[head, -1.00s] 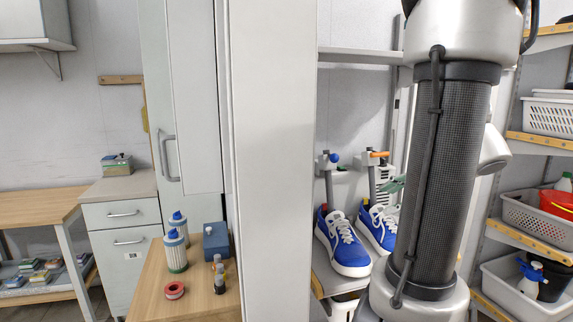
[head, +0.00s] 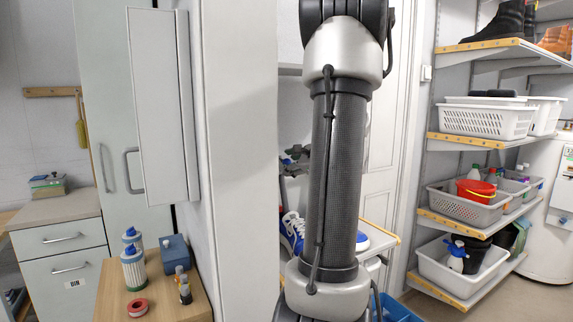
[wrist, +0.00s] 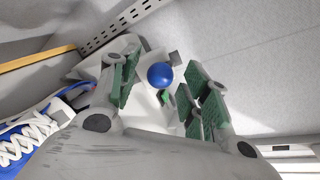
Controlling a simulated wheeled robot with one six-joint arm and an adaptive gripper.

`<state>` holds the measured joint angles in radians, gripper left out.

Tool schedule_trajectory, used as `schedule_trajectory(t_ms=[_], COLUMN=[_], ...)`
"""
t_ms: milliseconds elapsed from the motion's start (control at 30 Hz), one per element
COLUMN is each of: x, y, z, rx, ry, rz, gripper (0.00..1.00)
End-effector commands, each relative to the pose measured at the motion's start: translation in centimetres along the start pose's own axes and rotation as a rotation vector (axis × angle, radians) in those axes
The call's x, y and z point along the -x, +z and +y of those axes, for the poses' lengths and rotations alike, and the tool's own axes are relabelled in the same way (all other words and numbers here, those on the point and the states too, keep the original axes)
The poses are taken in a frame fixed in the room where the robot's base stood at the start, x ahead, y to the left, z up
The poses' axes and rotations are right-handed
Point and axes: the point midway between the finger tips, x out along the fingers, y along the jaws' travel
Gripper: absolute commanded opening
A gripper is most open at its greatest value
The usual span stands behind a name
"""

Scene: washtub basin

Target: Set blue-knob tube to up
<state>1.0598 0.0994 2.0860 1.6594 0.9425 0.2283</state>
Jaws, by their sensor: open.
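In the wrist view, a round blue knob (wrist: 160,76) sits in front of a pale plate, between the fingers of my gripper (wrist: 165,88). The fingers have green pads and stand wide apart, with gaps to the knob on both sides. The tube behind the knob is mostly hidden, so I cannot tell its tilt. In the head view, my arm covers the middle of the shelf. Dark grey parts show at its left edge, but I cannot tell whether they are gripper or fixture.
A perforated metal rail (wrist: 120,24) runs above the plate. A pale upright panel (head: 235,150) stands left of my arm.

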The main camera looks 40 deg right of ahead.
Motion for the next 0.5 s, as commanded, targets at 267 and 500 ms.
schedule_trajectory(t_ms=[267,500], x=[-1.7,-1.7], y=[0.0,0.0], z=[0.0,0.0], rx=[0.002,0.002], ry=[0.001,0.000], rz=[0.000,0.000], gripper=[0.47,0.34])
